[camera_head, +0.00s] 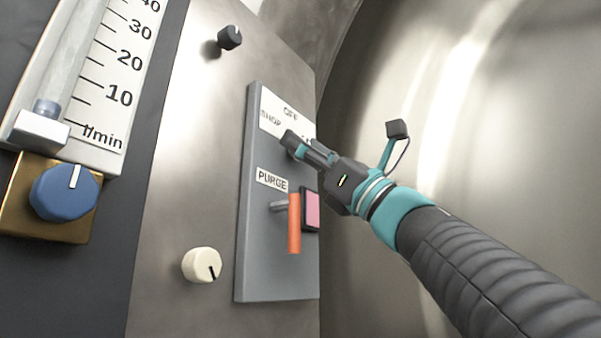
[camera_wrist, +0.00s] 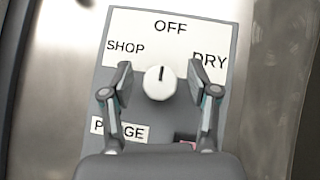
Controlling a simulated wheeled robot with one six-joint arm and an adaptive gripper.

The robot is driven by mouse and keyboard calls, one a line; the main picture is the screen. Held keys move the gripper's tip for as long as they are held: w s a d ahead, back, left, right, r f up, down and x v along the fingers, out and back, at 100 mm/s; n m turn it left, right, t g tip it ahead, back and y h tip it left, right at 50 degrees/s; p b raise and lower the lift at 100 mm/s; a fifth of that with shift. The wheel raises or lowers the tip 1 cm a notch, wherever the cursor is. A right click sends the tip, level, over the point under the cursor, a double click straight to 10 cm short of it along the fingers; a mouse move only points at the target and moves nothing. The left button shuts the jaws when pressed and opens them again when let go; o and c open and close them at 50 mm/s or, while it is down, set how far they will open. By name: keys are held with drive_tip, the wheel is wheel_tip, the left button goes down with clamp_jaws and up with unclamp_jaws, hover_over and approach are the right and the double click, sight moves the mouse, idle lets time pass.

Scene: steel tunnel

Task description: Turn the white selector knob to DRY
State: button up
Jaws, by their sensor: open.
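The white selector knob (camera_wrist: 160,83) is in the middle of the wrist view, with its dark pointer line straight up toward OFF. Its white label plate (camera_wrist: 190,27) reads SHOP at left, OFF at top and DRY at right. My gripper (camera_wrist: 162,85) is open, with one finger on each side of the knob and visible gaps to it. In the head view my gripper (camera_head: 290,142) is in front of the plate (camera_head: 271,118) and hides the selector knob and the DRY word.
Below on the grey panel (camera_head: 257,283) are a PURGE label (camera_head: 272,180), an orange lever (camera_head: 294,224) and a pink square (camera_head: 311,210). A cream knob (camera_head: 202,265), a black knob (camera_head: 230,37) and a blue knob (camera_head: 64,192) by the flow gauge (camera_head: 97,150) are to the left.

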drive_tip(key=shift+r, duration=0.1)
clamp_jaws()
